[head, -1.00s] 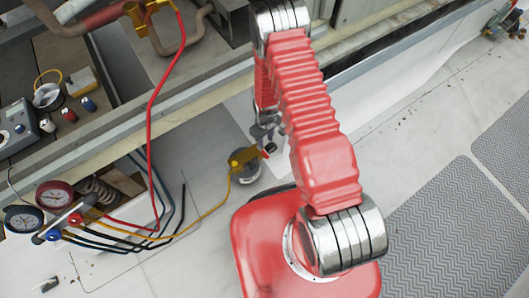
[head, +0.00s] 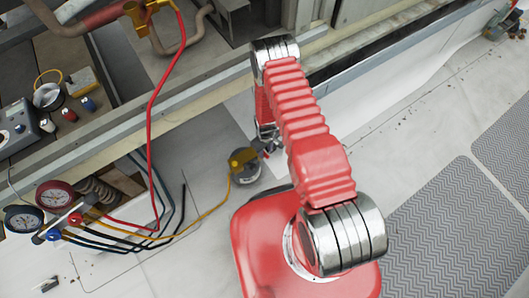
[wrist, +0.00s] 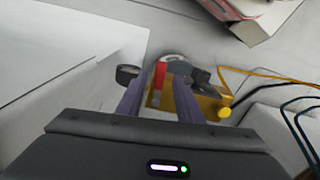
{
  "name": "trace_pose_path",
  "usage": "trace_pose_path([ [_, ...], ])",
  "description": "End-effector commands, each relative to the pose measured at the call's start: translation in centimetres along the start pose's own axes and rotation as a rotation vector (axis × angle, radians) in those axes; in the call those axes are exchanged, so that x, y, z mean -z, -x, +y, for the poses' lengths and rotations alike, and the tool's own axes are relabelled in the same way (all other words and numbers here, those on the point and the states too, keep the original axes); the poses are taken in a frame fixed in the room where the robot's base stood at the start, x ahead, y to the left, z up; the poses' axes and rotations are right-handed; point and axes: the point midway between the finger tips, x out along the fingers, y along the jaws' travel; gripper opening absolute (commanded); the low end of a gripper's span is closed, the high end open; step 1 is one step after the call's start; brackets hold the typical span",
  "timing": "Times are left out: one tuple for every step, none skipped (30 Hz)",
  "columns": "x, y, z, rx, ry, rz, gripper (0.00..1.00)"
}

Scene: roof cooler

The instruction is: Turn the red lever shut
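The red lever (wrist: 160,78) shows in the wrist view as an upright red bar on a yellow valve block (wrist: 186,102). The valve also shows in the head view (head: 241,158), on top of a small grey canister (head: 248,174). My gripper (wrist: 164,76) is open, its two purple-grey fingers apart, with the lever between them in the wrist view. I cannot tell whether a finger touches it. In the head view my gripper (head: 268,148) is right beside the valve on its right side, and the lever is mostly hidden there.
A yellow hose (head: 205,212) runs from the valve to the gauge manifold (head: 64,218) at left. A red hose (head: 150,120) hangs nearby. A long metal ledge (head: 110,130) lies behind the canister. Pale floor (head: 190,268) is free in front.

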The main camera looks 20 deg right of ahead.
Motion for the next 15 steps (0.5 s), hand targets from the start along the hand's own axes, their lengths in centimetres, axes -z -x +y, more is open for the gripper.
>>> trace_pose_path([
  [0.0, -0.5, 0.0, 0.0, 0.0, 0.0, 0.33],
  [0.0, -0.8, 0.0, 0.0, 0.0, 0.0, 0.33],
  [-0.1, -1.1, 0.0, 0.0, 0.0, -0.001, 0.33],
  [-0.1, -1.2, 0.0, 0.0, 0.0, -0.001, 0.33],
  [-0.1, -1.4, 0.0, 0.0, 0.0, -0.001, 0.33],
  [0.0, -1.5, 0.0, 0.0, 0.0, 0.0, 0.33],
  [0.0, -1.6, 0.0, 0.0, 0.0, 0.0, 0.33],
  [0.0, -1.7, 0.0, 0.0, 0.0, 0.001, 0.33],
  [0.0, -1.7, 0.0, 0.0, 0.0, 0.001, 0.33],
  [0.0, -1.7, 0.0, 0.0, 0.0, 0.001, 0.33],
  [0.0, -1.8, 0.0, 0.0, 0.0, 0.001, 0.33],
  [0.0, -1.8, 0.0, 0.0, 0.0, 0.001, 0.33],
  [0.0, -1.7, 0.0, 0.0, 0.0, 0.001, 0.33],
  [0.0, -1.7, 0.0, 0.0, 0.0, 0.001, 0.33],
  [0.0, -1.7, 0.0, 0.0, 0.0, 0.001, 0.33],
])
